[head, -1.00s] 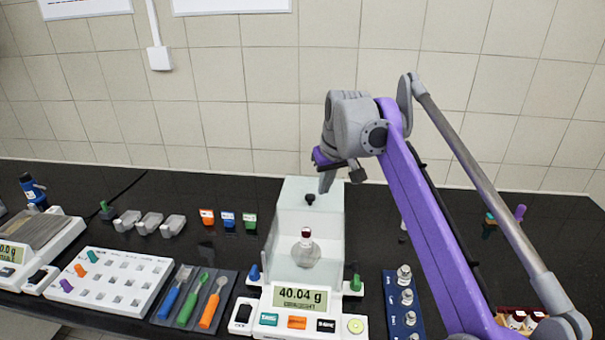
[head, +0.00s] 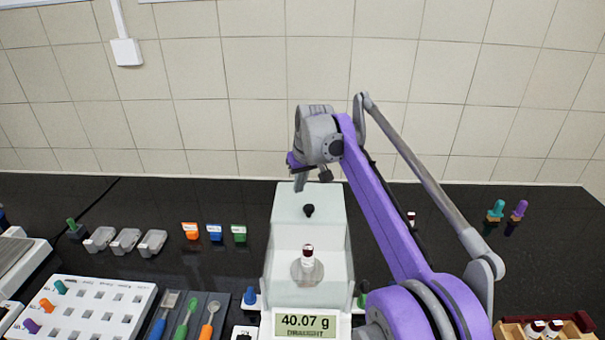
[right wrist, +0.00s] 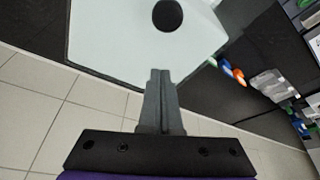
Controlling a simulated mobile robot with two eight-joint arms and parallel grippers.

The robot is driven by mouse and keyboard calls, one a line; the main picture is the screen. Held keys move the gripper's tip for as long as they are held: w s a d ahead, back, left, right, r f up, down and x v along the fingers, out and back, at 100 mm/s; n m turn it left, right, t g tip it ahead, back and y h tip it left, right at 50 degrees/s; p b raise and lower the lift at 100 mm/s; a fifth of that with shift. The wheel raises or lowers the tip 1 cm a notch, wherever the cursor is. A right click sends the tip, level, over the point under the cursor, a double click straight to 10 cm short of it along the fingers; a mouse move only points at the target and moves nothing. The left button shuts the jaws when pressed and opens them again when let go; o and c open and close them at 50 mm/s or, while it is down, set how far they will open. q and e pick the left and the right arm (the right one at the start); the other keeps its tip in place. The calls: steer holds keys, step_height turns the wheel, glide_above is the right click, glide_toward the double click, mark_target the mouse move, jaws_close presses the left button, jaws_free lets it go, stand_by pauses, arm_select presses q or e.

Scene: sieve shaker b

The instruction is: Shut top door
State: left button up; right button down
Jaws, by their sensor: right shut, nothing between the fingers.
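The balance (head: 306,324) has a clear glass draught shield (head: 337,255) with a black knob (head: 309,210) on its top door (head: 290,205). I cannot tell from these views whether the top door is fully shut. A small vial with a dark red cap (head: 307,256) stands inside on the pan. My right gripper (head: 299,187) is shut and empty, at the far side of the knob, slightly left. In the right wrist view, the shut fingers (right wrist: 160,75) point towards the knob (right wrist: 167,15) with a visible gap. My left gripper is not in view.
The balance display reads 40.07 g with a draught message. Blue (head: 250,296) and green knobs flank the shield. Left are small weighing boats (head: 126,241), coloured labelled blocks (head: 214,232), a white rack (head: 90,308) and spatulas. A vial box (head: 548,329) is front right.

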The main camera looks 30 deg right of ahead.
mark_target(302, 207)
steer(key=shift+s+a+f, duration=0.1)
steer(key=shift+s+f, duration=0.1)
steer(key=shift+s, duration=0.75)
steer(key=shift+s+a+f, duration=0.1)
steer(key=shift+s+f, duration=0.1)
steer(key=shift+s, duration=0.75)
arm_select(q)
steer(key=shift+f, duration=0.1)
arm_select(e)
steer(key=shift+s, duration=0.1)
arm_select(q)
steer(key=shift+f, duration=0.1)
arm_select(e)
steer(key=s+a, duration=0.4)
steer(key=s, duration=0.3)
steer(key=s+a, duration=0.5)
steer(key=s, duration=0.2)
steer(key=shift+s, duration=0.3)
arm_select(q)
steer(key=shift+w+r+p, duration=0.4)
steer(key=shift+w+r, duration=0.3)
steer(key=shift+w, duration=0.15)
arm_select(e)
step_height(302, 207, up, 10)
steer(key=shift+w, duration=0.35)
